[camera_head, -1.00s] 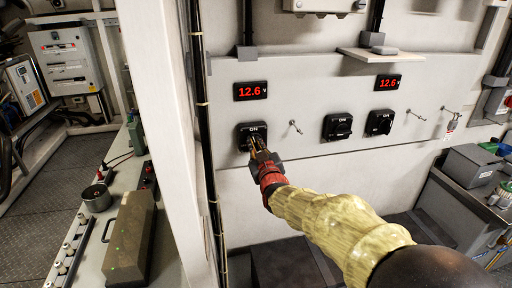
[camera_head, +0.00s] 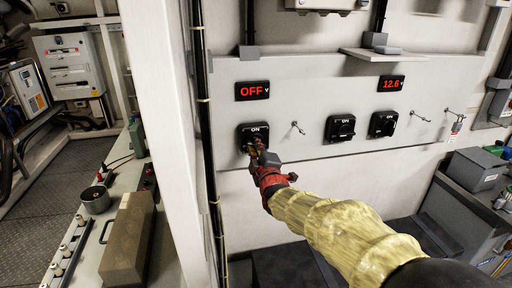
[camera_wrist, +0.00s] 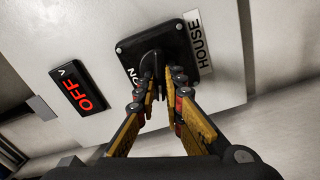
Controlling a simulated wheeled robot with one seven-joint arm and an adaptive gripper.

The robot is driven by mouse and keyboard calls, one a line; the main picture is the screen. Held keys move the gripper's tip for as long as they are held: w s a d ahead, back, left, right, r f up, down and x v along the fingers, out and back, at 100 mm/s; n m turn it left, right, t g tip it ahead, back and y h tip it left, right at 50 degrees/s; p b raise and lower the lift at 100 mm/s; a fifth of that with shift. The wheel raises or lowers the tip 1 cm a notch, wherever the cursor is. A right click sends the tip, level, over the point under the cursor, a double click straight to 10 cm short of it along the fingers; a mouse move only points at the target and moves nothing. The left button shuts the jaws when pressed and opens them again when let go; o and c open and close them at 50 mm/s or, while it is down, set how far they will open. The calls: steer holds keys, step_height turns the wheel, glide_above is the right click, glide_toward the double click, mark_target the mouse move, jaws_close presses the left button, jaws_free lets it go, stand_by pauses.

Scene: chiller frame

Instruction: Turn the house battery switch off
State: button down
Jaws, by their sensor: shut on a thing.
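The house battery switch (camera_head: 247,131) is a black square plate with a black rotary knob, on the white panel at the left. In the wrist view the switch (camera_wrist: 187,42) has a "HOUSE" label (camera_wrist: 199,38) beside it, and its knob (camera_wrist: 152,62) sits between my fingers. My gripper (camera_head: 257,148) is shut on the knob; it also shows in the wrist view (camera_wrist: 160,85). The display above the switch (camera_head: 252,91) reads "OFF" in red, as it does in the wrist view (camera_wrist: 78,90). My fingers partly hide the knob in the head view.
Two more black switches (camera_head: 340,128) (camera_head: 383,124) are on the panel to the right, under a display (camera_head: 391,83) showing about 12.6. A white post (camera_head: 160,120) with cables stands close left; a shelf (camera_head: 384,54) juts out above.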

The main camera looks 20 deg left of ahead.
steer(key=shift+f+n, duration=0.2)
steer(key=shift+n, duration=1.5)
steer(key=c, duration=2)
jaws_free()
steer(key=shift+o, duration=0.5)
steer(key=v, duration=1.2)
